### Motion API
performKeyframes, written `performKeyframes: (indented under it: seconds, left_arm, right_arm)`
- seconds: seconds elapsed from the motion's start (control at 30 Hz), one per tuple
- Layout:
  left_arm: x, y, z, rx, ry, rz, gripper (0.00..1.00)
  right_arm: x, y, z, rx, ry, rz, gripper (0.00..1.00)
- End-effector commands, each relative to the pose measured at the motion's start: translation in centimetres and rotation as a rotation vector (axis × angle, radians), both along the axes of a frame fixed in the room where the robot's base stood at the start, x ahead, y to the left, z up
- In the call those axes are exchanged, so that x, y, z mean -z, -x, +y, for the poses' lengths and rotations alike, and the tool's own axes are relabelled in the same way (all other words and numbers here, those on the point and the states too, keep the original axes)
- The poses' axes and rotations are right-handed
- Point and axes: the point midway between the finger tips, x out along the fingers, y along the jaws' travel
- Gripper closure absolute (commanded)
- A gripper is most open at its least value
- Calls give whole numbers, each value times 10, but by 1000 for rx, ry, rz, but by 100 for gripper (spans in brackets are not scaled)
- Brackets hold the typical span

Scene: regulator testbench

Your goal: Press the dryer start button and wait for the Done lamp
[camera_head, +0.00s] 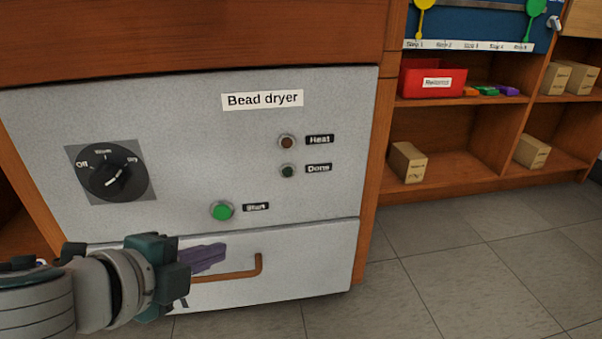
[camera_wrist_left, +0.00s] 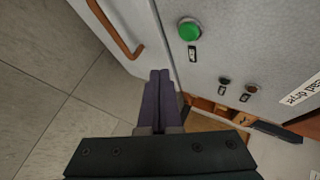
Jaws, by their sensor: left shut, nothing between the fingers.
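The bead dryer (camera_head: 190,150) is a grey panel with a label at its top. Its green Start button (camera_head: 222,211) is low on the panel and also shows in the left wrist view (camera_wrist_left: 189,30). The Heat lamp (camera_head: 287,142) looks dull brown and the Done lamp (camera_head: 288,171) looks dark green; both seem unlit. The dial (camera_head: 113,170) has its pointer toward Dry. My left gripper (camera_head: 222,254) is shut and empty, below the Start button and apart from it, in front of the drawer. My right gripper is not in view.
A drawer (camera_head: 310,260) with a copper-coloured handle (camera_head: 258,264) lies below the panel, close to my left gripper. Wooden shelves to the right hold a red bin (camera_head: 430,80) and cardboard boxes (camera_head: 408,162). The tiled floor (camera_head: 470,250) at right is clear.

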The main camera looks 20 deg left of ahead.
Motion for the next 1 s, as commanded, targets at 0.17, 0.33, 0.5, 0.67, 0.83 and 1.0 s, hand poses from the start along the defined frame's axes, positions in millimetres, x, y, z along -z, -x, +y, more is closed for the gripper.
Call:
performKeyframes:
  seconds: [0.17,0.33,0.5,0.67,0.83,1.0]
  left_arm:
    - [0,-22,15,-3,-4,-3,100]
    - [0,-35,22,-1,-3,-1,100]
    - [0,-40,25,-1,-1,-1,100]
    - [0,-41,25,-1,-1,-1,100]
    - [0,-41,25,-1,-1,-1,100]
    - [0,-41,25,-1,-1,-1,100]
  right_arm:
    - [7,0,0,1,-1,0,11]
    - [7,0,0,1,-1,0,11]
    - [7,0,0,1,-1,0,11]
    - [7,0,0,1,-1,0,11]
    - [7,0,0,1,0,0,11]
    - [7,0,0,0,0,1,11]
